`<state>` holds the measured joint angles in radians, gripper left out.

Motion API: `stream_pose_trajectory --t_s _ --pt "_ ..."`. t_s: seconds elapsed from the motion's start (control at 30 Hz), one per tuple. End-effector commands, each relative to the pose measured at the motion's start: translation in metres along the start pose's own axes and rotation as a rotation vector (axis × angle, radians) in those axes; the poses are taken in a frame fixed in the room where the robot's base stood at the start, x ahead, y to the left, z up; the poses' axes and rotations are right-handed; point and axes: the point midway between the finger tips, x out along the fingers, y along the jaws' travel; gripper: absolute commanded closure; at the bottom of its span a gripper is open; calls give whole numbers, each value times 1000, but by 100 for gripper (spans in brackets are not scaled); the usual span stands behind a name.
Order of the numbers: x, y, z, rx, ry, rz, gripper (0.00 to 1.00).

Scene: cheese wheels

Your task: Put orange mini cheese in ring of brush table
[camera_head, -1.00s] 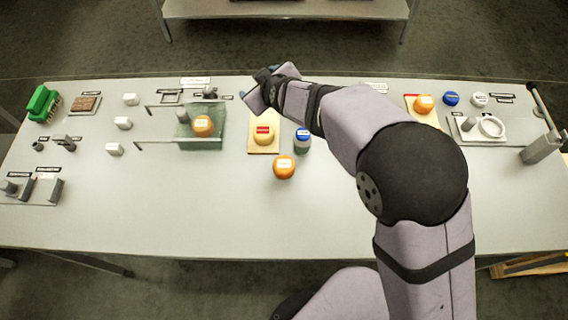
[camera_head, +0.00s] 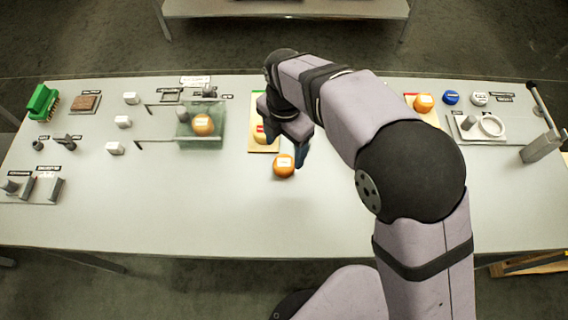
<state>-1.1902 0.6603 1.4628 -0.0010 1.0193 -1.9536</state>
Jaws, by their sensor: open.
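An orange mini cheese (camera_head: 283,168) with a white label sits on the bare table in front of the wooden board. A pale ring (camera_head: 492,118) lies on a light plate at the right, beside a grey peg.
The wooden board (camera_head: 257,145) lies under my gripper. Blue (camera_head: 451,98) and white (camera_head: 479,99) round pieces stand behind the ring. A green brush (camera_head: 42,102) and small grey blocks occupy the left. The front of the table is clear.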

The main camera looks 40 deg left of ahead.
Motion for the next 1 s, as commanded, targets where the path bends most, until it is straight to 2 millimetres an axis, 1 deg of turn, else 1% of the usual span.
stream_pose_trajectory --t_s 0.2,0.37,0.47,0.8,0.9,1.0 --pt "16 0 0 3 1 -1 32" --pt "19 0 0 3 1 0 32" --pt "24 0 0 3 2 -2 32" --pt "62 1 0 4 1 -1 32" --pt "68 2 0 4 1 -1 32" --pt "70 2 0 4 0 1 32"
